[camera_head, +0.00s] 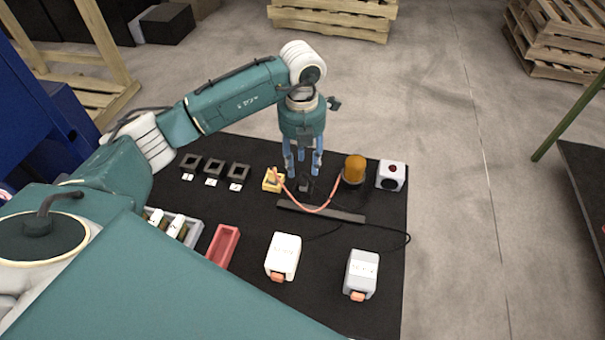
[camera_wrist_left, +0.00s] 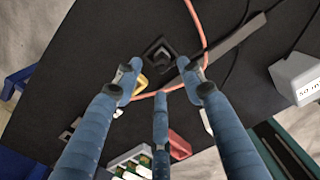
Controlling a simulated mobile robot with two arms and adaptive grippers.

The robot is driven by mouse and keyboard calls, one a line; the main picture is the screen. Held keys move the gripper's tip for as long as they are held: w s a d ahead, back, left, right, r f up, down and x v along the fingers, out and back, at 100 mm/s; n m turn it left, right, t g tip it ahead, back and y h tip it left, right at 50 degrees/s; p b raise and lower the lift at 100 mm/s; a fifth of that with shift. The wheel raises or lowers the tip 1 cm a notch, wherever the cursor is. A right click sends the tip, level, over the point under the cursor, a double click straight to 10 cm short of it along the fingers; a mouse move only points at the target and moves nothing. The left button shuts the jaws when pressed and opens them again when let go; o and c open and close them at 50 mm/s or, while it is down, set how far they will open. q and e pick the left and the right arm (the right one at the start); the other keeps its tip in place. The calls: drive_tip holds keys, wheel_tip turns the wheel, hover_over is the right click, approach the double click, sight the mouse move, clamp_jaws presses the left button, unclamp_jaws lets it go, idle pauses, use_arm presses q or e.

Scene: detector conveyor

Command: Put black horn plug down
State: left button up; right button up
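A small black block, likely the black horn plug (camera_head: 305,186), sits on the black table mat below my left gripper (camera_head: 303,168). In the left wrist view a black square piece (camera_wrist_left: 160,54) lies just beyond the fingertips, apart from them. My left gripper's three blue fingers (camera_wrist_left: 160,77) are spread, with nothing between them. The gripper points down over the mat, beside the yellow block (camera_head: 273,180). My right gripper is not in view.
An orange beacon (camera_head: 354,170) stands close right of my gripper, with an orange cable (camera_head: 316,211) looping by a dark bar (camera_head: 335,213). Several black sockets (camera_head: 213,167) sit to the left. A red tray (camera_head: 223,247), a white box (camera_head: 283,256) and a grey box (camera_head: 361,272) stand nearer.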

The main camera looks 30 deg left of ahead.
sight(302, 175)
use_arm(q)
wheel_tip(302, 175, up, 7)
drive_tip(key=b, duration=0.1)
drive_tip(key=shift+r, duration=0.1)
idle(0.5)
